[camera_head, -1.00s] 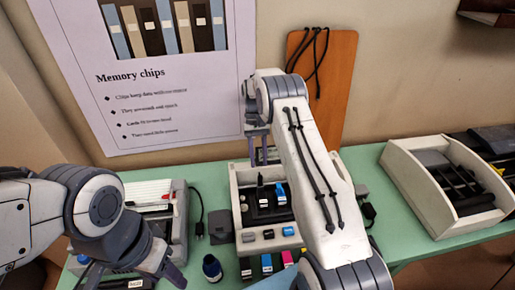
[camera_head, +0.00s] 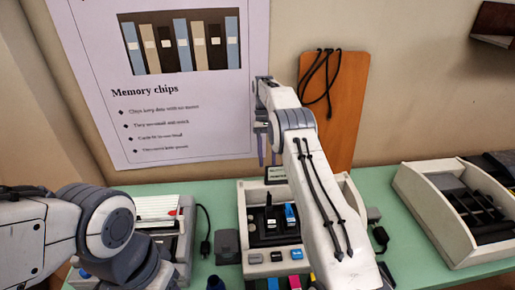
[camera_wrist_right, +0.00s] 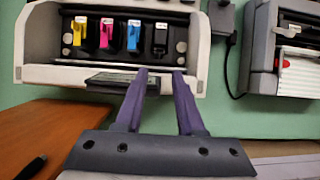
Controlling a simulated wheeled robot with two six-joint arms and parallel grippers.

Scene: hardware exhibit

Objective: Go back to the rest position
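My right gripper (camera_head: 267,158) points down behind the printer with the cartridges (camera_head: 246,213), close to the wall. In the right wrist view its two purple fingers (camera_wrist_right: 160,72) stand apart with nothing between them. The printer's pale casing also shows in that view (camera_wrist_right: 60,75), with a dark panel (camera_wrist_right: 112,82) at its near edge. My left arm comes in at the lower left of the head view; its gripper is largely cut off by the bottom edge, so its fingers cannot be judged.
Another printer (camera_head: 182,245) stands on the green table at left, and a large open one (camera_head: 430,215) at right. A wooden board (camera_head: 345,115) and a poster (camera_head: 185,100) are at the wall.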

